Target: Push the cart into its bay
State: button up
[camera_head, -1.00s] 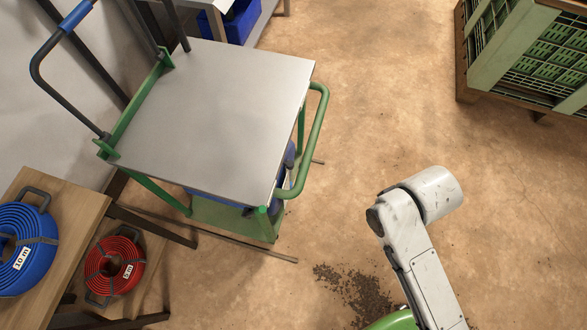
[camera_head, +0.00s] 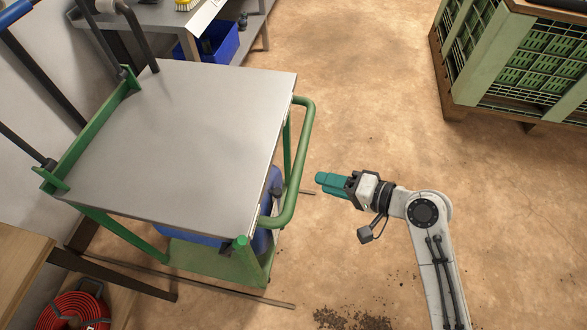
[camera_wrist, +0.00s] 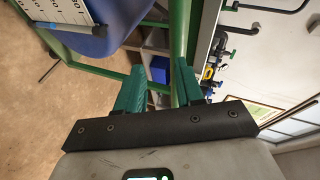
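The cart (camera_head: 185,135) has a grey flat top, a green frame and a lower green shelf with blue items partly hidden under the top. Its green push handle (camera_head: 298,165) curves out on the right side. My gripper (camera_head: 322,181) has teal fingers and points left at the handle, a short way right of it in the picture and apparently not touching. In the wrist view my gripper (camera_wrist: 160,75) is open and empty, with green cart bars (camera_wrist: 180,35) beyond the fingers. Thin dark strips (camera_head: 190,282) lie on the floor along and beneath the cart; I cannot tell the bay's exact bounds.
A green slatted crate (camera_head: 520,65) on a wooden base stands at the upper right. A wooden bench (camera_head: 20,262) and a red hose coil (camera_head: 75,312) are at the lower left. A shelf with a blue bin (camera_head: 218,42) is behind the cart.

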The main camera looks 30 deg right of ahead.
jog(key=w+a+m+t+b, duration=0.1)
jog(key=w+a+m+t, duration=0.1)
jog(key=w, duration=0.9)
jog(key=shift+w+a+f+b, duration=0.2)
jog(key=shift+w+f+b, duration=0.05)
jog(key=shift+f+b, duration=0.15)
jog(key=shift+c, duration=0.5)
grip_shut()
